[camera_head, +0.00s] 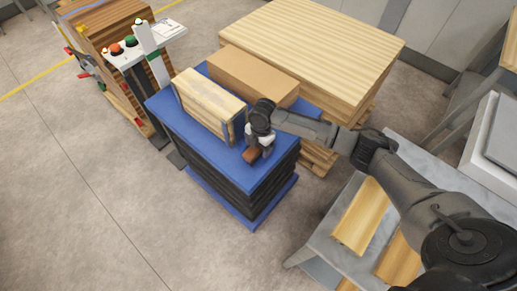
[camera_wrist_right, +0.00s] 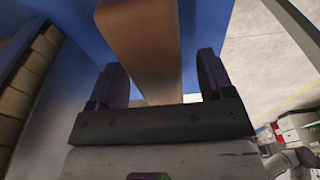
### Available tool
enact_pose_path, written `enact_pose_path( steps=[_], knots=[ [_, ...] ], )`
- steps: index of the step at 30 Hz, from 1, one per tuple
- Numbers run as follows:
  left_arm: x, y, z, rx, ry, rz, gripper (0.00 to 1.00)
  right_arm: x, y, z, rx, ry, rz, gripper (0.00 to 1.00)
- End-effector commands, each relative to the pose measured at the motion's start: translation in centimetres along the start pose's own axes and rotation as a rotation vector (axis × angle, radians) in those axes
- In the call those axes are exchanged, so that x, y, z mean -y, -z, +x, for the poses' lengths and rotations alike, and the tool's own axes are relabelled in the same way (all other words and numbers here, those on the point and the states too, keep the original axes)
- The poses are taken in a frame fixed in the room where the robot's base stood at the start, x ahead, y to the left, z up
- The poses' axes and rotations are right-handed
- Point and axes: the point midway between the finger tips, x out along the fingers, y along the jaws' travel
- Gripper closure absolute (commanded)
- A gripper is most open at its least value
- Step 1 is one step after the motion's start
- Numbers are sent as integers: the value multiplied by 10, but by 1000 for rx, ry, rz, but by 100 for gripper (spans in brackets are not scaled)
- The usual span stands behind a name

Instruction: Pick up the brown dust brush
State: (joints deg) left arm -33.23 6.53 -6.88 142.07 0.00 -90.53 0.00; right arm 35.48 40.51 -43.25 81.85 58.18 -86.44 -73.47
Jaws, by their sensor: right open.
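The brown dust brush (camera_head: 250,154) lies at the front edge of the blue table top, mostly hidden under my right gripper (camera_head: 257,147). In the right wrist view its brown wooden body (camera_wrist_right: 143,45) runs lengthwise between the two dark fingers of the right gripper (camera_wrist_right: 161,78). The fingers are apart, with a gap visible on each side of the brush. I cannot tell whether its bristles touch the table. My left gripper is not in view.
The blue lift table (camera_head: 166,107) also holds a wooden crate (camera_head: 210,105) and a brown cardboard box (camera_head: 252,74). Stacked boards (camera_head: 315,40) stand behind. A control post (camera_head: 122,50) is at the left. A grey bench (camera_head: 318,246) with wooden boards is at the right.

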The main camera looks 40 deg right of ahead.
Motion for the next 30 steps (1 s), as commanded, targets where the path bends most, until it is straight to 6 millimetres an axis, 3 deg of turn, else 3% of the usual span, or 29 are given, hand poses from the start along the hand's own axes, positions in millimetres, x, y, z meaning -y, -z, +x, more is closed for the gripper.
enact_pose_path(
  steps=[4, 21, 30],
  knots=[
    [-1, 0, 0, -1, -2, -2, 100, 0, 0, -1, 0, -1, 0, 26],
    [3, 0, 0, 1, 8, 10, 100, 0, 0, -1, 1, -1, 0, 80],
    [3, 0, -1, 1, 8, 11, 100, 0, 0, -3, 0, -2, 0, 82]
  ],
)
